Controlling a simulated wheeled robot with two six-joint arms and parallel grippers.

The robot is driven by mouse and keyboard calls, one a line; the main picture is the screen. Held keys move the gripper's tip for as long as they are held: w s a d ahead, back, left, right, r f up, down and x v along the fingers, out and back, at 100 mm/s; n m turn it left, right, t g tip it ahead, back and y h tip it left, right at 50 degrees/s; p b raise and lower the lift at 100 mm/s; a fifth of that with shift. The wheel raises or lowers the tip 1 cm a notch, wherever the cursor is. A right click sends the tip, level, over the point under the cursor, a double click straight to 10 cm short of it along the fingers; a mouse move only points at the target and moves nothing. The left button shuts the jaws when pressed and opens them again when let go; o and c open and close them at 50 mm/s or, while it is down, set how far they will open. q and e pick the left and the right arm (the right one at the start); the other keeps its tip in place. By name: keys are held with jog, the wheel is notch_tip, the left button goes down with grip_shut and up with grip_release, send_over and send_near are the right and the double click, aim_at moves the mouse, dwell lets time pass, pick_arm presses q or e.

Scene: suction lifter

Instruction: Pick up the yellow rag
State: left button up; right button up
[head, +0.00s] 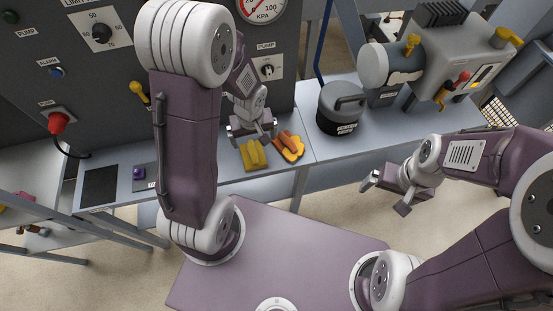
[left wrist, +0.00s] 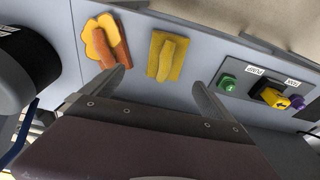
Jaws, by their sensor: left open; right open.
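The yellow rag (head: 254,155) lies on the grey shelf, a flat cloth with a raised ridge along its middle. It also shows in the left wrist view (left wrist: 167,57), in line with the gap between the fingers. My left gripper (head: 253,131) is open and empty, close to the rag with its fingertips apart from it. Its fingers also show in the left wrist view (left wrist: 158,83). My right gripper (head: 385,196) is open and empty, out over the floor in front of the shelf at the right.
An orange-and-yellow cloth (head: 290,146) lies right beside the rag. A black canister (head: 341,108) stands further right on the grey shelf (head: 225,181). The control panel (head: 105,95) rises behind. A green button (left wrist: 227,83) and a yellow switch (left wrist: 274,98) are near the rag's other side.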

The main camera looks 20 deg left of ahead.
aim_at(252, 150)
pick_arm(q)
jog(key=shift+s+a+f, duration=0.15)
jog(key=shift+s+f, duration=0.1)
jog(key=shift+f, duration=0.6)
jog(key=shift+w+a+f, duration=0.15)
jog(key=shift+a+f, duration=0.1)
jog(key=shift+f, duration=0.05)
notch_tip(252, 150, down, 3)
jog(key=shift+w+f+b, duration=0.1)
jog(key=shift+b, duration=0.7)
jog(key=f+b, duration=0.1)
jog(key=f, duration=0.2)
jog(key=w+a+f+b, duration=0.1)
jog(key=f, duration=0.1)
jog(key=shift+f+b, duration=0.15)
jog(key=shift+b, duration=0.2)
jog(key=shift+s, duration=0.1)
jog(key=c, duration=1)
